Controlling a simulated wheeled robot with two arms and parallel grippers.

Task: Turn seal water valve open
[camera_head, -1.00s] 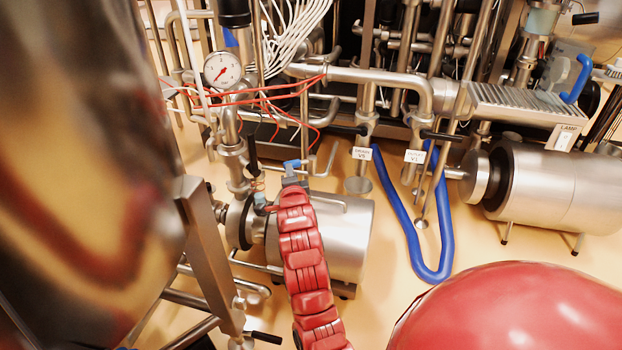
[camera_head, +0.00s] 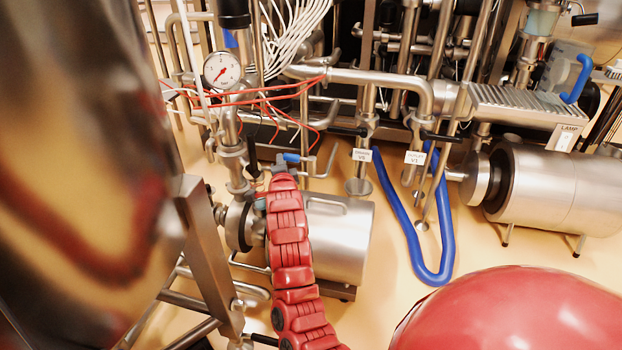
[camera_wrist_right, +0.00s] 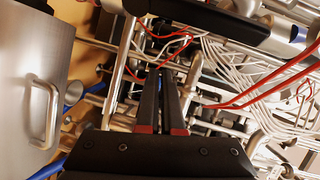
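My right arm comes up from the bottom of the head view, and its red wrist ends beside a small blue valve handle (camera_head: 292,158) above a steel pump body. My right gripper (camera_head: 254,160) is small and dark there, partly hidden by the wrist. No label on this valve is readable. My left gripper is out of view.
A pressure gauge (camera_head: 222,70) and red cables (camera_head: 270,97) lie above the gripper. The steel pump (camera_head: 340,238) is below. A blue hose (camera_head: 447,230) loops on the floor to the right. A large red dome (camera_head: 510,310) fills the lower right. A blurred, shiny surface (camera_head: 80,180) blocks the left.

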